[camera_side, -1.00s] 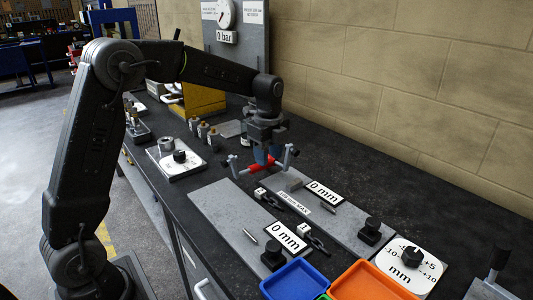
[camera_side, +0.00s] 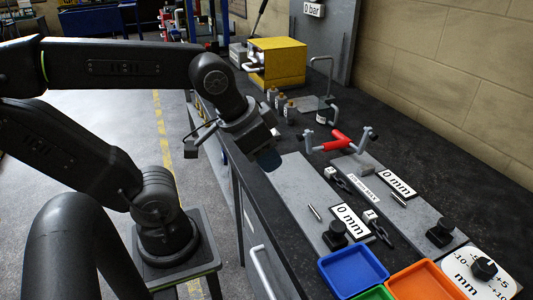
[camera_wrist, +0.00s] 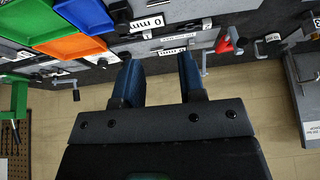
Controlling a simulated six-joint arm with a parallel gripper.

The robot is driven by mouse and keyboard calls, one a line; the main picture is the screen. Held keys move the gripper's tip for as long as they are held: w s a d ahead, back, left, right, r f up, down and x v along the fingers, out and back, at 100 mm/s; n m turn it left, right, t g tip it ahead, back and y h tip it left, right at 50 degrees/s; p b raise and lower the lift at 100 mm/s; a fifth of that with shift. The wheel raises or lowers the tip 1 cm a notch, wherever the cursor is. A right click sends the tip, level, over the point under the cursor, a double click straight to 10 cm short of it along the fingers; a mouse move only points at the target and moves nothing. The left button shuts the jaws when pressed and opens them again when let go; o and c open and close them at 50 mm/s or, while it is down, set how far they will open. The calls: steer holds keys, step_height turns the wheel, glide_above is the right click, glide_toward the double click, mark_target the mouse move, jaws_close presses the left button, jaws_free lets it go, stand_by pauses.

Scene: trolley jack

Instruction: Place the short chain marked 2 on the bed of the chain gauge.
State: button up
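Two short dark chains with white tags lie on the bench in the side view: one farther back (camera_side: 343,185) and one nearer the trays (camera_side: 383,235). Two long grey plates with black knobs and "0 mm" signs lie there, the left plate (camera_side: 290,180) and the right plate (camera_side: 420,213); which is the chain gauge's bed is unclear. My gripper (camera_side: 266,160) is raised by the bench's left edge, away from both chains. In the wrist view my gripper (camera_wrist: 157,62) is open, with nothing between its blue-tipped fingers.
A red-handled tool (camera_side: 337,143) lies at the right plate's far end. Blue (camera_side: 352,271), orange (camera_side: 425,282) and green trays stand in front. A round dial plate (camera_side: 483,275) is at the right. Small cylinders and a yellow box (camera_side: 277,63) stand at the back.

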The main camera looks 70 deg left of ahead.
steer(key=shift+s+f, duration=0.1)
steer(key=shift+s, duration=0.05)
steer(key=shift+c, duration=0.5)
steer(key=n+g, duration=0.6)
steer(key=n, duration=1.3)
glide_above(343, 183)
step_height(343, 183, down, 6)
step_height(343, 183, down, 8)
steer(key=shift+d+f, duration=0.1)
steer(key=shift+d, duration=0.05)
steer(key=shift+f, duration=2.75)
